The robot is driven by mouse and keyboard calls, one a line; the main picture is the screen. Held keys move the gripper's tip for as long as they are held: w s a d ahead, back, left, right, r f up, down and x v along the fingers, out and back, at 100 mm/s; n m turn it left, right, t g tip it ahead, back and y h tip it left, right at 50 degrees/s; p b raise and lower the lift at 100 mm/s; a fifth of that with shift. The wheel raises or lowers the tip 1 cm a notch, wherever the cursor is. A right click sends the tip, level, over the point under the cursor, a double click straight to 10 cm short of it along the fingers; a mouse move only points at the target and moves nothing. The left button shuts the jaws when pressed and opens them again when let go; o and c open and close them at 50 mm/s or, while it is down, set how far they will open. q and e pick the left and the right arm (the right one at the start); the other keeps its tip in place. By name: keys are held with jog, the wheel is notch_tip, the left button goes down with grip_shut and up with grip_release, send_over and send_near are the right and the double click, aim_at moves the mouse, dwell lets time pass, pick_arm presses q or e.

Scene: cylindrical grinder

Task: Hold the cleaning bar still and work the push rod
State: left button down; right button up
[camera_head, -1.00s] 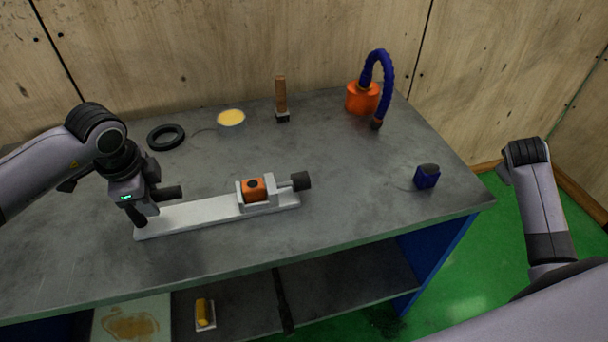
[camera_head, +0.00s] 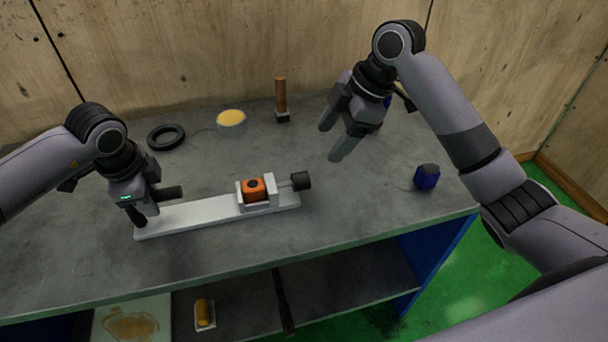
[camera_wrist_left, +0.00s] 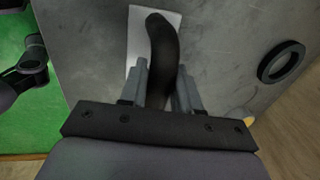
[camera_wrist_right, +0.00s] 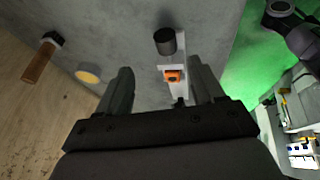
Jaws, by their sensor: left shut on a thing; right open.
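The cleaning bar (camera_head: 205,212) is a long pale bar lying on the table. An orange block (camera_head: 254,189) sits in a bracket toward its right end. The push rod's black knob (camera_head: 301,181) sticks out to the right of the bracket; it also shows in the right wrist view (camera_wrist_right: 165,41). My left gripper (camera_head: 152,204) is at the bar's left end, shut on its black curved handle (camera_wrist_left: 163,45), partly hidden by the fingers in the head view. My right gripper (camera_head: 333,139) is open and empty, above the table, behind and right of the knob and apart from it.
A black ring (camera_head: 166,137), a yellow-filled dish (camera_head: 231,121) and a wooden-handled brush (camera_head: 281,97) stand along the back. A dark blue block (camera_head: 427,177) is at the right. The orange pot with blue hose is mostly hidden behind my right gripper. Table around the knob is clear.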

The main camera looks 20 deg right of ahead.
aim_at(296, 177)
jog(key=shift+n, duration=0.3)
jog(key=x, duration=0.8)
jog(key=a+x, duration=0.1)
jog(key=x, duration=0.3)
jog(key=shift+s, duration=0.4)
jog(key=shift+r, duration=0.1)
grip_shut()
jog(key=shift+a, duration=0.95)
pick_arm(q)
jog(key=shift+d, duration=0.1)
pick_arm(e)
grip_release()
jog(key=shift+d, duration=0.1)
